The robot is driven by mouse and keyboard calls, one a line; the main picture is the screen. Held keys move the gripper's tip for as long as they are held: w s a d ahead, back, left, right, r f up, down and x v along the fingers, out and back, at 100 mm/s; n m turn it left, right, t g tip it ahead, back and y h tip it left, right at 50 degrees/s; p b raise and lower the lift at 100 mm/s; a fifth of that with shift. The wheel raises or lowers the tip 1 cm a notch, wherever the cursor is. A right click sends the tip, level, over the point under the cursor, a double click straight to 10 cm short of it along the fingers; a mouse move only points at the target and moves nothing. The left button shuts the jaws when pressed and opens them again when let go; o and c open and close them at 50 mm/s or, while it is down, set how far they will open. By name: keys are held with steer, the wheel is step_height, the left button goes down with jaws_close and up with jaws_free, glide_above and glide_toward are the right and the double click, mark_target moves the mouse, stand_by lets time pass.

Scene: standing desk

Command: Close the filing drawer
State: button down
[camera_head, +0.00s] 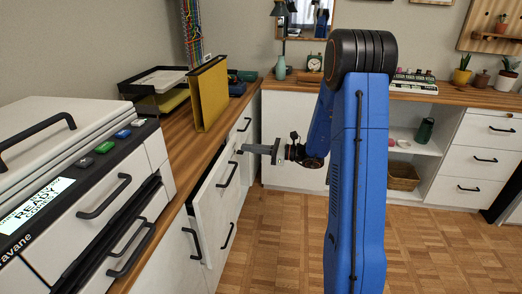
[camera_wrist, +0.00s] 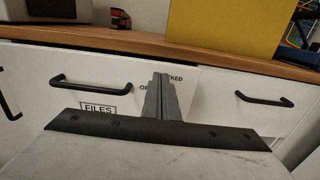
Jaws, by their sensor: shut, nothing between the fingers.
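The filing drawer (camera_head: 212,203) is a white front with a black bar handle, in the left-hand run of cabinets. In the head view it stands out a little from the cabinet, with a dark gap along its top. In the wrist view its front carries a FILES label (camera_wrist: 98,108) below a black handle (camera_wrist: 92,82). My gripper (camera_head: 243,149) is shut and empty, pointing at the drawer from the right near its far end. In the wrist view my gripper (camera_wrist: 162,90) overlaps the front right of the handle and partly hides printed lettering. I cannot tell whether it touches.
The wooden worktop (camera_head: 190,134) above holds a yellow file holder (camera_head: 209,94) and a black tray (camera_head: 155,88). A grey machine (camera_head: 62,150) with a lit display stands at the near left. Parquet floor (camera_head: 275,230) is clear right of the drawer.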

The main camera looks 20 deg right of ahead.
mark_target(232, 145)
steer(key=shift+x, duration=1.75)
steer(key=shift+a, duration=0.1)
steer(key=x, duration=0.3)
steer(key=shift+w+a, duration=0.15)
steer(key=shift+a, duration=0.05)
steer(key=shift+w+a, duration=0.25)
steer(key=shift+a, duration=0.05)
steer(key=shift+r, duration=0.1)
steer(key=shift+w, duration=0.1)
steer(key=shift+d, duration=0.1)
steer(key=shift+s+d, duration=0.25)
steer(key=v, duration=1.3)
steer(key=shift+s+d, duration=0.15)
steer(key=shift+s, duration=0.1)
